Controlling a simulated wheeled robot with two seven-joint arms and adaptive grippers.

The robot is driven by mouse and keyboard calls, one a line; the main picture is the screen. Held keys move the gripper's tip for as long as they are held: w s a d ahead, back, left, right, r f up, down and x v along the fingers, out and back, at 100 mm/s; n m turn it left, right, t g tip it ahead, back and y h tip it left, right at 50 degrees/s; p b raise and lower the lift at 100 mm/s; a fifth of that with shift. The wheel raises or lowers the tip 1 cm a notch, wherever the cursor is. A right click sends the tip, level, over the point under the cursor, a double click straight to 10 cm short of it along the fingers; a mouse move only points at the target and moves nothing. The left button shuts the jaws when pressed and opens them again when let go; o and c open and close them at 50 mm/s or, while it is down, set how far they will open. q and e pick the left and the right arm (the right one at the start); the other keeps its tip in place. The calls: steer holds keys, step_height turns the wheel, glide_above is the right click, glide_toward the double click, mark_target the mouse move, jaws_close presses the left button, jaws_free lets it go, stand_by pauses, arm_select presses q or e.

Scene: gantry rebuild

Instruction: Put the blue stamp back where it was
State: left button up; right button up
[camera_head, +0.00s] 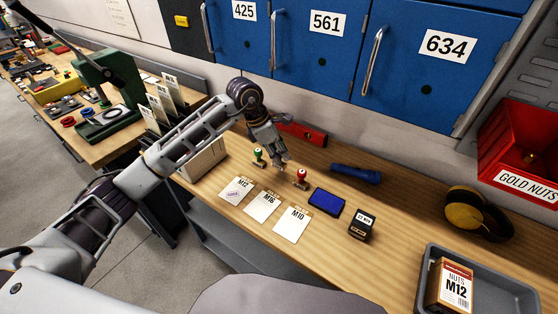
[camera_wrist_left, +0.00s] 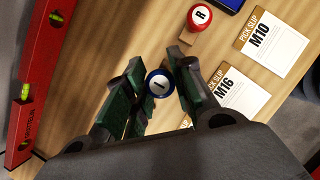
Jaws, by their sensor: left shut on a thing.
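The blue stamp (camera_wrist_left: 158,83) shows its round blue-rimmed top, marked with a letter, between the fingers of my left gripper (camera_wrist_left: 159,90) in the left wrist view. The gripper is shut on it. Its base is hidden; I cannot tell whether it touches the bench. In the head view my left gripper (camera_head: 281,160) is low over the bench between the green stamp (camera_head: 258,156) and the red stamp (camera_head: 301,176), and hides the blue stamp. The red stamp also shows in the wrist view (camera_wrist_left: 201,18). My right gripper is not in view.
Pick slips M12 (camera_head: 237,190), M16 (camera_head: 262,206) and M10 (camera_head: 291,225) lie in front, with a blue ink pad (camera_head: 326,203) and a small dark box (camera_head: 362,225) to the right. A red level (camera_head: 303,134) and blue flashlight (camera_head: 356,174) lie behind.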

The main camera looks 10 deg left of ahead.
arm_select(q)
steer(key=shift+f, duration=1.8)
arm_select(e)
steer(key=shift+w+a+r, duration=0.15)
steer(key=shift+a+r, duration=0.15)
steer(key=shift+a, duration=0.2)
arm_select(q)
steer(key=shift+f, duration=0.1)
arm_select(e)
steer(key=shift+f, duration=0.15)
arm_select(q)
steer(key=o, duration=0.8)
steer(key=shift+o, duration=0.2)
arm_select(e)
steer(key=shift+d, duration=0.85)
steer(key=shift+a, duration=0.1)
